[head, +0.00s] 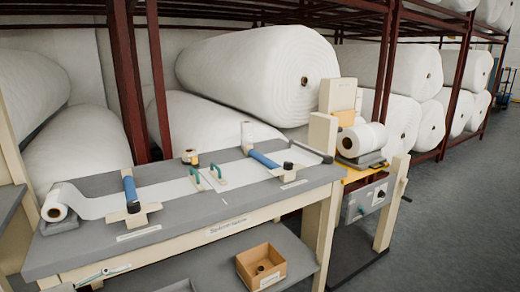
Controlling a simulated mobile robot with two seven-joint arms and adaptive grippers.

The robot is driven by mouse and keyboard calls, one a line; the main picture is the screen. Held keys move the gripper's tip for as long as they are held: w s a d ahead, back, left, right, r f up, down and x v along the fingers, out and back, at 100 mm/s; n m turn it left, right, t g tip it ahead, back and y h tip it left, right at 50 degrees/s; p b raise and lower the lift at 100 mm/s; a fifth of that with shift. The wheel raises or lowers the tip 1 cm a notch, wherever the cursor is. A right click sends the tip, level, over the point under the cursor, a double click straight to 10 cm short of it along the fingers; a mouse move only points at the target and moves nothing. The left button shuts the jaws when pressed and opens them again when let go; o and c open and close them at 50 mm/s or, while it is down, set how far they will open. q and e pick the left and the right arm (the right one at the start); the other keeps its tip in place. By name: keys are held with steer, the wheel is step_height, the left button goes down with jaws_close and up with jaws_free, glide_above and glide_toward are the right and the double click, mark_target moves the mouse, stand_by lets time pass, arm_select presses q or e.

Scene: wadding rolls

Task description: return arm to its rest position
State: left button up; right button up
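Neither of my grippers nor either arm can be made out in the head view. The grey-topped work table (110,180) stands in front of me. A strip of white wadding (150,195) runs along it from a small roll (62,200) at its left end. Two blue rollers (131,188) (264,159) on beige mounts lie across the strip. Two green-handled tools (196,178) (216,174) lie between them. A small upright white roll (248,135) stands near the back edge.
Big wadding rolls (255,70) fill dark red racks (125,75) behind the table. A cardboard box (261,266) sits on the lower shelf. A machine with a white roll (361,139) and a grey control box (367,199) stands to the right. The floor (450,215) at right is clear.

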arm_select(q)
steer(key=s+d+f+m+y+p, duration=0.1)
steer(key=s+d+f+m+y, duration=0.15)
steer(key=s+f+m, duration=0.4)
steer(key=s+d+f+m+y+p, duration=0.1)
steer(key=s+d+f+m, duration=0.25)
steer(key=f, duration=0.65)
steer(key=s+d+f+m+y, duration=0.1)
steer(key=s+d+f+m, duration=0.2)
steer(key=s+m, duration=0.3)
steer(key=s+d+f+m+g+y+p, duration=0.1)
steer(key=s+d+f+m+y, duration=0.1)
steer(key=s+d+m, duration=0.3)
steer(key=shift+s+f+m, duration=0.7)
steer(key=shift+f+m, duration=0.1)
steer(key=shift+f, duration=0.1)
arm_select(e)
steer(key=shift+s+a+r+g, duration=0.3)
steer(key=shift+s+a+r, duration=0.1)
steer(key=shift+s+r, duration=0.3)
steer(key=shift+r, duration=0.25)
steer(key=shift+f, duration=0.25)
steer(key=shift+r, duration=0.2)
